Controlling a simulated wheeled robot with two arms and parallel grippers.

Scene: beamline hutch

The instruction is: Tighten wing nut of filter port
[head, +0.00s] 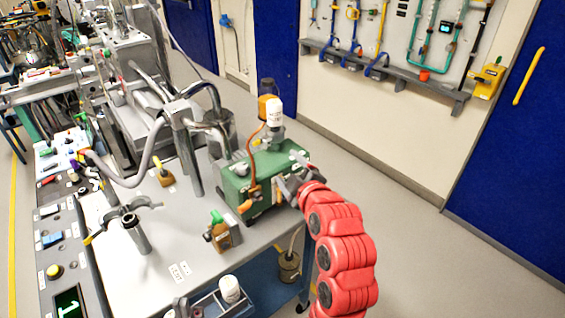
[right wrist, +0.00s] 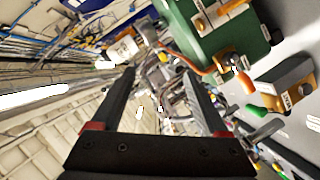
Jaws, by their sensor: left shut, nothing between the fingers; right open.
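A green pump housing (head: 262,178) stands on the grey cart top, with a white-capped filter part (head: 275,112) and an orange tube on it. A small silver fitting (head: 299,157) sits at its right end; I cannot tell whether it is the wing nut. My right gripper (head: 289,184), on the red arm, is beside that right end. In the right wrist view the gripper (right wrist: 166,62) is open, with blurred metal parts beyond its fingers and the green housing (right wrist: 215,30) to the right. No touch can be made out. I cannot make out my left gripper.
A metal post (head: 187,155) rises behind left, and a clamp stand (head: 137,232) is further left. A white jar (head: 230,289) is in the tray below. The floor at right is clear.

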